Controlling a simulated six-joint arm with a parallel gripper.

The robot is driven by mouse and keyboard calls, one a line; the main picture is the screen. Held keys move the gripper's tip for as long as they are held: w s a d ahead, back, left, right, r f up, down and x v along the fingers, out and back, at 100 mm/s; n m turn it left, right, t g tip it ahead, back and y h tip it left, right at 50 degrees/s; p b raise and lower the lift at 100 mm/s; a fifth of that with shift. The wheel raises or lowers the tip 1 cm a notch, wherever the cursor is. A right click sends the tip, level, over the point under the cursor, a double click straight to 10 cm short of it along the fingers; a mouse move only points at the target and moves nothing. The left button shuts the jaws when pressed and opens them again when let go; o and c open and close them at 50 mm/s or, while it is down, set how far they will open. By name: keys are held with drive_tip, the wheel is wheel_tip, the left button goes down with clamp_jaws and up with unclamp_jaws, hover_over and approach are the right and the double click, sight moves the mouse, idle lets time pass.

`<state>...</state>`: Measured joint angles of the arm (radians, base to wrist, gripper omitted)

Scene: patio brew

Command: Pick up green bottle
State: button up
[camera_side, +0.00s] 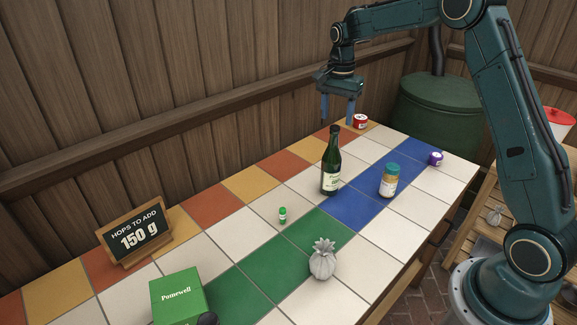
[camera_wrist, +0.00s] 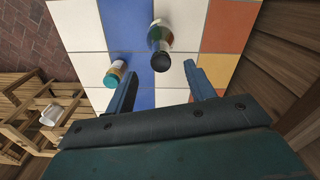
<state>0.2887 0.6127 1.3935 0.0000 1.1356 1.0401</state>
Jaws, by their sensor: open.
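The green bottle (camera_side: 331,163) stands upright on the tiled table, at the edge of the blue tiles, with a pale label and a dark neck. In the wrist view the bottle (camera_wrist: 160,40) shows from above, its dark cap (camera_wrist: 161,62) towards me, beyond the gap between my fingers. My gripper (camera_side: 338,111) is open and empty, with its two blue fingers pointing down above the table, higher than most of the bottle. In the wrist view my gripper (camera_wrist: 160,90) has its fingers spread apart. The fingers do not appear to touch the bottle.
A jar (camera_side: 389,181) with a teal lid stands right of the bottle. A wooden wall (camera_side: 200,90) runs behind.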

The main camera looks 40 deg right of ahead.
sight(335, 126)
drive_tip(key=shift+f, duration=0.95)
drive_tip(key=shift+f, duration=2.6)
clamp_jaws()
drive_tip(key=shift+w+r, duration=0.1)
